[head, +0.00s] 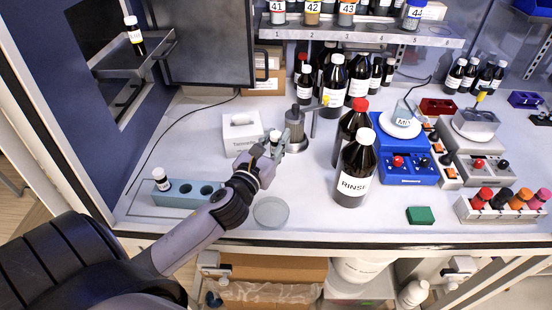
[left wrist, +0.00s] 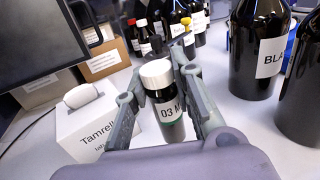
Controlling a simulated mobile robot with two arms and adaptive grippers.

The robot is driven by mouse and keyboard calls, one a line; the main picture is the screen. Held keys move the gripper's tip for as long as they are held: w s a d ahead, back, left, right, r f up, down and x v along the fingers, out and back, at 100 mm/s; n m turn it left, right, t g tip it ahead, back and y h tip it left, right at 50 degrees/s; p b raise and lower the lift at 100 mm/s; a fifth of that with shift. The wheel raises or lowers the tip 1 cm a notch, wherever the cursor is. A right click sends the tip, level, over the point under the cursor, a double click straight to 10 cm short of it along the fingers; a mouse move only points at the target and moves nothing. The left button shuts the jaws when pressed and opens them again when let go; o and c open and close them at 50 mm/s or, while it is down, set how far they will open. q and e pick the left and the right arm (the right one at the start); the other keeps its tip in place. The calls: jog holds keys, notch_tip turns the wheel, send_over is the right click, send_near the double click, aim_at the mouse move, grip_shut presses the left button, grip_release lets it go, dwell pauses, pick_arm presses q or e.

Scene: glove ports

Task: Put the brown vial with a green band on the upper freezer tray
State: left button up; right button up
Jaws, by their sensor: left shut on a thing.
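My left gripper (head: 277,143) is shut on a dark vial with a white cap (head: 275,135), above the bench beside the white tissue box. In the left wrist view the vial (left wrist: 164,100) stands nearly upright between the fingers (left wrist: 163,112). Its white label reads "03 M" and has a green band at its lower edge. The freezer (head: 95,50) at the upper left is open, with its dark door (head: 205,40) swung out to the right. A grey freezer tray (head: 120,66) sticks out of it and bears another white-capped dark vial (head: 134,36). My right gripper is out of view.
A teal rack (head: 190,200) with one white-capped vial (head: 162,180) stands at the front left. The tissue box (head: 241,133), a metal stand (head: 297,130) and large dark bottles (head: 355,170) surround the gripper. A glass dish (head: 271,212) lies in front. Bench left of the box is clear.

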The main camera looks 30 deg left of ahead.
pick_arm(q)
notch_tip(320, 180, down, 2)
jog(key=shift+f+b, duration=0.55)
jog(key=shift+f, duration=1.4)
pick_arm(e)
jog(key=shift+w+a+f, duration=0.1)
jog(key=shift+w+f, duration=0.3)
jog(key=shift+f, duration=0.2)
pick_arm(q)
jog(key=shift+f, duration=0.1)
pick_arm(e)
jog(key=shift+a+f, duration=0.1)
pick_arm(q)
jog(key=o, duration=0.9)
jog(key=shift+o, duration=0.2)
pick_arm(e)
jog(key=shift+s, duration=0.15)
